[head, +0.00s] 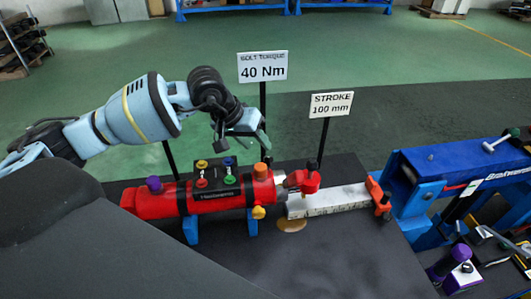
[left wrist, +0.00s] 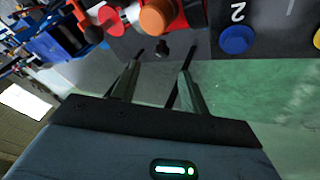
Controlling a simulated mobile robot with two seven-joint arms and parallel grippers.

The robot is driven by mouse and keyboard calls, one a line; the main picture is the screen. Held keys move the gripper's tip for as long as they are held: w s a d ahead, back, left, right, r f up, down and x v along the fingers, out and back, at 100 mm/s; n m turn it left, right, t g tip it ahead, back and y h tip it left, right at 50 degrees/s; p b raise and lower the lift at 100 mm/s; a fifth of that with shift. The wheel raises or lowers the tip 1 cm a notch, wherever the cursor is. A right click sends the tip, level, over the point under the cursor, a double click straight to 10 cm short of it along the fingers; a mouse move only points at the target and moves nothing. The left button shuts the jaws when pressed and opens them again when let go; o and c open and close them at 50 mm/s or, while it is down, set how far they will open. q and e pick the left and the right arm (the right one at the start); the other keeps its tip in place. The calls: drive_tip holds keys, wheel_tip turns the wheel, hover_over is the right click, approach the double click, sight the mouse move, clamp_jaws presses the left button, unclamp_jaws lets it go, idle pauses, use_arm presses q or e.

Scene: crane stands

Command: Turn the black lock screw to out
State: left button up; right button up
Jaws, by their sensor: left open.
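A small black knob (left wrist: 162,49), which looks like the lock screw, shows in the left wrist view beside the orange cap (left wrist: 157,15) of the red cylinder. I cannot tell which way it is turned. My left gripper (left wrist: 164,62) is open, its two fingers apart with the black knob seen between and just beyond the tips; nothing is held. In the head view my left gripper (head: 248,138) hangs above and behind the right end of the red cylinder (head: 210,195). The arm and cylinder hide the screw there. My right gripper is not in view.
A black block with coloured knobs (head: 216,178) sits on the cylinder. The sign posts of BOLT TORQUE (head: 263,67) and STROKE (head: 331,104) stand close behind.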

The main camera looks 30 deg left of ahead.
sight(266, 157)
use_arm(q)
drive_tip(key=shift+x, duration=3.45)
drive_tip(key=shift+r, duration=0.1)
clamp_jaws()
